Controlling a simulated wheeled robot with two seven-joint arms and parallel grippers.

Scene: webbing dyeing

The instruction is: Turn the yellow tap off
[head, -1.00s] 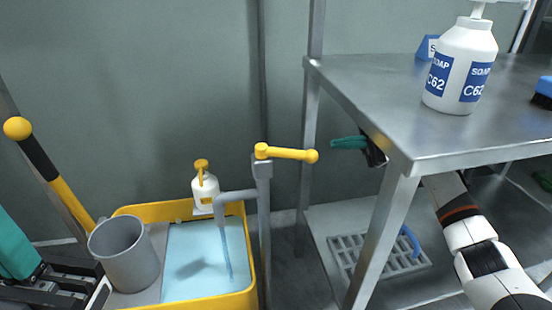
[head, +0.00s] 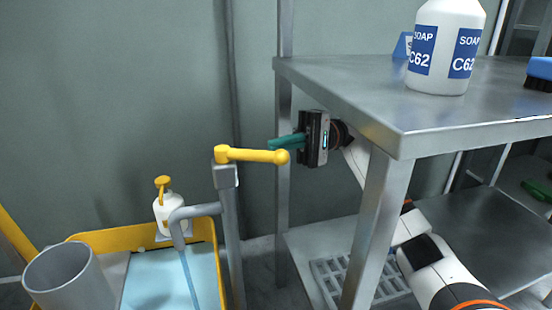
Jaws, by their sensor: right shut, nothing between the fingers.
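The yellow tap lever (head: 252,155) sits on top of a grey standpipe (head: 230,230) and points right, ending in a round knob. Blue water (head: 188,280) runs from the grey spout (head: 195,211) into the yellow-rimmed basin (head: 105,238). My right gripper (head: 273,144) has its green fingers shut and empty. Its fingertips show just above the knob, pointing left; I cannot tell whether they touch it. My left gripper is out of view.
A steel table (head: 345,95) with a soap bottle (head: 446,45) stands at right, its leg (head: 378,235) in front of my right arm. A yellow-topped white bottle (head: 169,208) stands by the basin. A grey bucket (head: 66,278) is at lower left.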

